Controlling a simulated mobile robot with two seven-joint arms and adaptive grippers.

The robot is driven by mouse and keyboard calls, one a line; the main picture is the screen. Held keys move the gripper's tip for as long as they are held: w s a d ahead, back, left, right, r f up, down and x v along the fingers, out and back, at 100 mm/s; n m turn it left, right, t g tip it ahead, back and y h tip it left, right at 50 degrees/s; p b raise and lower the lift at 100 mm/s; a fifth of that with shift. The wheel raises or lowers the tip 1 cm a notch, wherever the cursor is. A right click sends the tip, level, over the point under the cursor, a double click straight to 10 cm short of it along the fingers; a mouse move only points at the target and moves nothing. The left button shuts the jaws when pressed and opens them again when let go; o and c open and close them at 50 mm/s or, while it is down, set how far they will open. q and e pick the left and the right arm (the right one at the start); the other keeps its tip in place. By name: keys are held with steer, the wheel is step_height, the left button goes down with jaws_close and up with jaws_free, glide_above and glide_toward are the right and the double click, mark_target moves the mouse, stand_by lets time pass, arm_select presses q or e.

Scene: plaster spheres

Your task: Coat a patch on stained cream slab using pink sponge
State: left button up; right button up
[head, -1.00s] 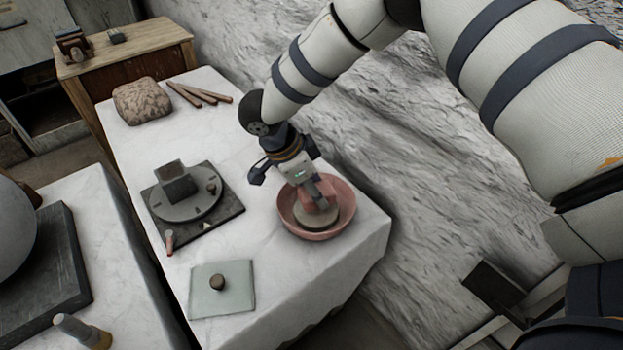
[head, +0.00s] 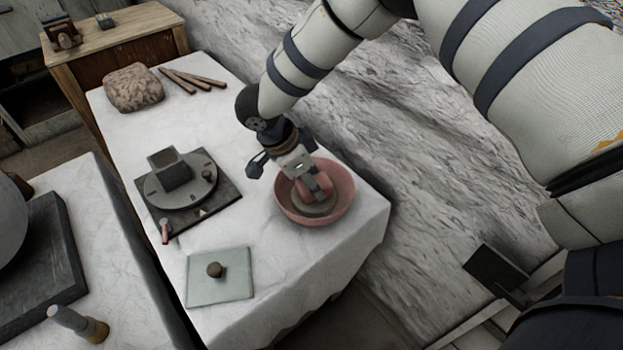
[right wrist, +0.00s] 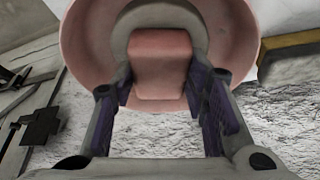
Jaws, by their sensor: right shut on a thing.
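The pink sponge (head: 314,187) is held by my right gripper (head: 318,184) inside a pink bowl (head: 343,207). In the right wrist view the sponge (right wrist: 160,65) sits between both fingers of the gripper (right wrist: 160,88), over the bowl's round cream-grey content (right wrist: 190,18); whether it touches the content cannot be told. A dark grey turntable (head: 200,190) stands left of the bowl with a squarish grey block (head: 174,175) on it. I cannot tell which is the stained cream slab. My left gripper is not in view.
A mottled lump (head: 133,88) and several brown sticks (head: 192,80) lie at the white table's (head: 272,255) far end. A small pinkish tool (head: 165,232) lies by the turntable. A second table (head: 115,220) is at left. A rough pale wall (head: 400,120) rises behind the bowl.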

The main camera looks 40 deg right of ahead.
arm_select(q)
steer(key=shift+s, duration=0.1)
arm_select(e)
steer(key=shift+f, duration=0.5)
stand_by(1.0)
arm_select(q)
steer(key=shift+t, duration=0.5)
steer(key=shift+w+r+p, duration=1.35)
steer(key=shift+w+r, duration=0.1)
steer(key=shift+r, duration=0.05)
arm_select(e)
steer(key=shift+r, duration=3.55)
steer(key=shift+r, duration=0.1)
